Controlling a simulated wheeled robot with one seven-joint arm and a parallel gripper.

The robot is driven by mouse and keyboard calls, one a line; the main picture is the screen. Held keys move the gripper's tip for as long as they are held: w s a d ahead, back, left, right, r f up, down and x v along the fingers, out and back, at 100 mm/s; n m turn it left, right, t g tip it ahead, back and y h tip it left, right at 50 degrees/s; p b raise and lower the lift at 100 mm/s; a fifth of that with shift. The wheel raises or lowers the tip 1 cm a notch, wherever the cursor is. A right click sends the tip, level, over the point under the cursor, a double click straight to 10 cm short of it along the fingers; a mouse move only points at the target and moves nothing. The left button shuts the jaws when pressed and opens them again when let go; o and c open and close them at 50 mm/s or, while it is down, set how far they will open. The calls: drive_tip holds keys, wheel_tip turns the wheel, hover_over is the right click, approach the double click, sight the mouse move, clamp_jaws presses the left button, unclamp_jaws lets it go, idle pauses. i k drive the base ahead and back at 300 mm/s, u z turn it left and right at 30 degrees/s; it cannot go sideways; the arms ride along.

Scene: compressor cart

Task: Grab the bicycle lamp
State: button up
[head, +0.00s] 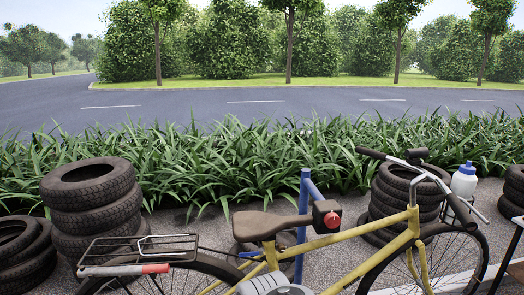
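A yellow bicycle (376,237) stands side-on, with its handlebar to the right. A small black object (417,154) on the handlebar looks like the bicycle lamp; it is too small to make out a lens. A black block with a red round knob (327,216) sits at the top tube by a blue post (304,220) and looks like a stand clamp. My gripper's fingers do not show. A grey-white rounded part at the bottom centre cuts into the frame; I cannot tell whether it is mine.
Stacked tyres stand at left (88,202) and behind the handlebar (402,195). A white bottle with a blue cap (464,181) is right of the handlebar. A rear rack (140,248) carries a red-and-white rod (128,269). Dense grass (230,160) lies behind.

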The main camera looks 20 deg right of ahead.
sight(413, 154)
drive_tip(key=u, duration=1.9)
drive_tip(key=k, duration=1.55)
drive_tip(key=z, duration=1.9)
